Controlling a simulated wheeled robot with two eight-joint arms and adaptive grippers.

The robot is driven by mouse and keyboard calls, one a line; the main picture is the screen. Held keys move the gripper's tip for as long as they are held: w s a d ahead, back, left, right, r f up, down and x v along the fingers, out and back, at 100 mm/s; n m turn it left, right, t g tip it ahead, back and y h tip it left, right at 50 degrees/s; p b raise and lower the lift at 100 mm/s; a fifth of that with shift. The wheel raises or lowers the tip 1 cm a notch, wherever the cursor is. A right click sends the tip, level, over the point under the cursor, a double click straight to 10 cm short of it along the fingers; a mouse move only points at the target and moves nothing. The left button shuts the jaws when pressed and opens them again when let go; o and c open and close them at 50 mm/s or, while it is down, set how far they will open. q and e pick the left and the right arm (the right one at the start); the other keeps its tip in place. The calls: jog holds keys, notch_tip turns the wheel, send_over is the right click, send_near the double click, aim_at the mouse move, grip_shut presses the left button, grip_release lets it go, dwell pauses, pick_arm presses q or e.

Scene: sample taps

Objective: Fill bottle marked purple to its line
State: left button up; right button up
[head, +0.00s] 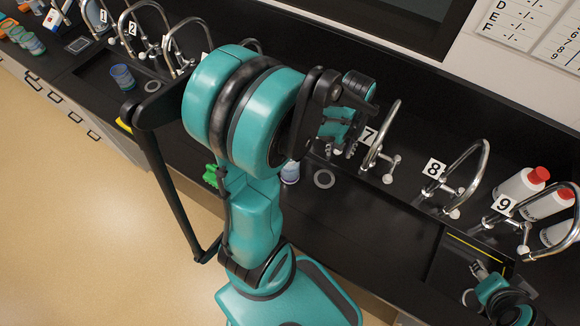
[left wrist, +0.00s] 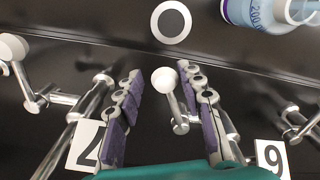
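A clear bluish bottle with purple print (left wrist: 255,14) is cut off by the top edge of the left wrist view. In the head view this bottle (head: 290,172) is partly hidden behind my left arm; its fill level cannot be made out. My left gripper (head: 338,135) is over the taps beside label 7. In the left wrist view its purple-padded fingers (left wrist: 160,98) are apart. A white-knobbed tap handle (left wrist: 165,80), seemingly tap 6's, shows between them; contact is unclear. My right gripper (head: 475,281) is at the lower right, its fingers unclear.
Tap 7 (head: 383,140), tap 8 (head: 470,170) and tap 9 (head: 570,225) stand to the right. A pale ring (head: 323,178) lies on the black counter. White red-capped bottles (head: 520,187) stand at the right. Another blue bottle (head: 122,77) stands at the left.

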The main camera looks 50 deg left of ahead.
pick_arm(q)
jog(key=shift+s+a, duration=0.95)
jog(key=shift+a, duration=0.35)
dwell(1.0)
notch_tip(320, 180, up, 7)
jog(key=p, duration=0.5)
jog(key=shift+s+a+p, duration=0.3)
jog(key=shift+a, duration=0.1)
dwell(0.3)
jog(key=shift+f, duration=0.1)
dwell(0.3)
